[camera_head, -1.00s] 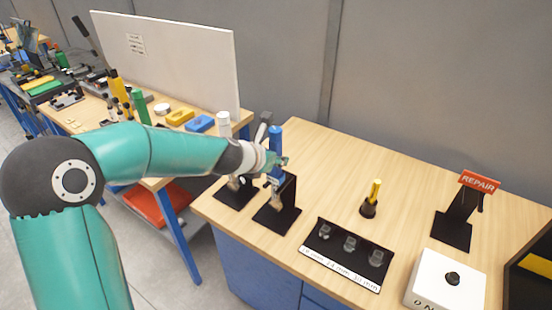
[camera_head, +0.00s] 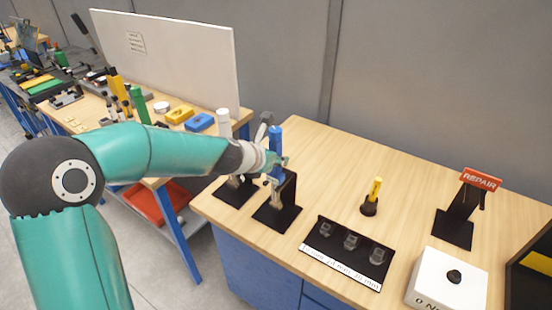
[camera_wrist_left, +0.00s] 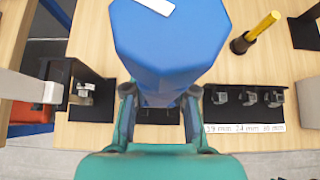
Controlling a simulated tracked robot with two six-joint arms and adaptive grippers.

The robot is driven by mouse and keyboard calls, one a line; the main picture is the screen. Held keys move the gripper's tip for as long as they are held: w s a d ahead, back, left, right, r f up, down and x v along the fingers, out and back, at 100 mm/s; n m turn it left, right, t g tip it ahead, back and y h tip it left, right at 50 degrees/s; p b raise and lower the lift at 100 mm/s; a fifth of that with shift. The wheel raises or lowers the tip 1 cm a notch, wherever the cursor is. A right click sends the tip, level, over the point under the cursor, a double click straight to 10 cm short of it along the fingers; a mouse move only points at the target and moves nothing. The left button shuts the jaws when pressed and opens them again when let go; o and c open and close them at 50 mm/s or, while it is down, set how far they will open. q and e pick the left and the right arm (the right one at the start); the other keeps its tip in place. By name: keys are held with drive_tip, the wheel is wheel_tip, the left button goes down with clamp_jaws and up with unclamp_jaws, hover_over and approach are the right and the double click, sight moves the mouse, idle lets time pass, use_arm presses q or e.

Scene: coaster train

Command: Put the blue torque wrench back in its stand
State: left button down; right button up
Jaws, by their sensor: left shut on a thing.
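The blue torque wrench (camera_head: 275,140) is upright at a black stand (camera_head: 279,216) near the left end of the wooden workbench. My left gripper (camera_head: 277,165) is shut around it below its top. In the left wrist view the wrench's blue handle (camera_wrist_left: 170,45) fills the middle, with my left gripper's fingers (camera_wrist_left: 158,108) on both sides of it. The handle hides most of the stand there, so I cannot tell whether the wrench is fully seated. My right gripper is not in view.
A second black stand (camera_head: 237,192) with a grey-handled tool is just left. A socket tray (camera_head: 347,252), a yellow-handled tool (camera_head: 375,190), a REPAIR sign (camera_head: 480,179) and a white box (camera_head: 447,281) stand to the right. The back middle of the bench (camera_head: 330,150) is clear.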

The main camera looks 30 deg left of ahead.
use_arm(q)
drive_tip(key=shift+f+b, duration=0.25)
drive_tip(key=shift+b, duration=0.05)
drive_tip(key=c, duration=1)
unclamp_jaws()
drive_tip(key=shift+o, duration=0.7)
drive_tip(key=shift+f, duration=0.15)
